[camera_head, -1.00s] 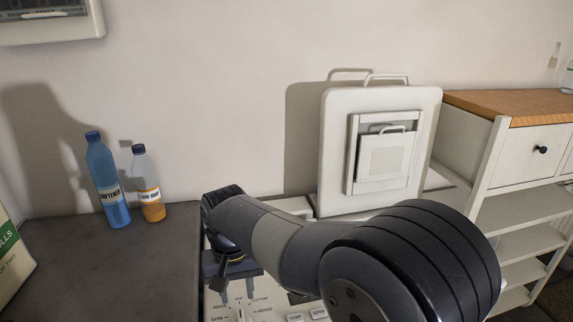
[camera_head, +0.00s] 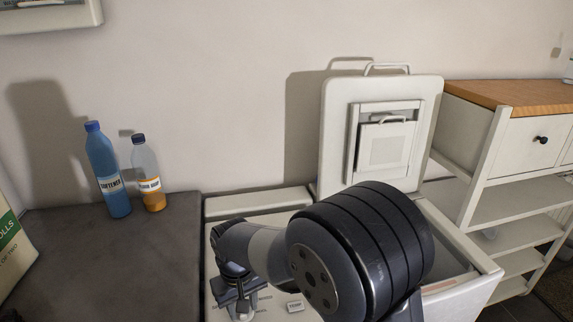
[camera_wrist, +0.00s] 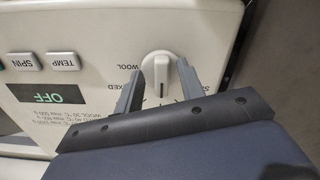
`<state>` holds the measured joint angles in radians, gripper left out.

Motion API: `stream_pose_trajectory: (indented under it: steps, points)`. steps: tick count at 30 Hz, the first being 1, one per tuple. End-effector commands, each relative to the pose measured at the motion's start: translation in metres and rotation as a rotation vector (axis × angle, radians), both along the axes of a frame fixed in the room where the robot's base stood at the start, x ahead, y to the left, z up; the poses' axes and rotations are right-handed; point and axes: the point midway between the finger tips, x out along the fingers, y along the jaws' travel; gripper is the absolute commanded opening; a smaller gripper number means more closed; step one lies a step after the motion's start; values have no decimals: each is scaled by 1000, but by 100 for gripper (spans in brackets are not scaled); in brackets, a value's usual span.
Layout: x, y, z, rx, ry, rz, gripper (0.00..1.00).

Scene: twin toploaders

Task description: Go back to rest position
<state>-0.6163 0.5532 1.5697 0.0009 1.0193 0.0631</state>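My gripper (camera_wrist: 160,67) is open, with its two fingers apart. In the wrist view the white dial knob (camera_wrist: 160,76) shows between the fingers, and nothing is held. I cannot tell how far the fingertips are from the knob. The small display (camera_wrist: 47,94) on the washer's control panel reads OFF, upside down. In the head view my gripper hangs over the panel of the white top-loading washer (camera_head: 258,200), low in the picture. The washer's lid (camera_head: 335,130) stands raised against the wall. My arm hides part of the washer.
A blue softener bottle (camera_head: 107,170) and a bottle with orange liquid (camera_head: 147,175) stand on the dark grey surface (camera_head: 110,260) at left. A white shelf unit with a wooden top (camera_head: 500,92) stands at right. A box (camera_head: 12,245) is at the left edge.

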Motion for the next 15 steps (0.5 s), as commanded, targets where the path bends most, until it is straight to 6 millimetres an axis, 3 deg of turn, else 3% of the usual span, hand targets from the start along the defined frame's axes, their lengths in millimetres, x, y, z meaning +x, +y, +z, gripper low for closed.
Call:
stream_pose_trajectory:
  steps: [15]
  points:
    - [2,-2,0,1,0,371,37]
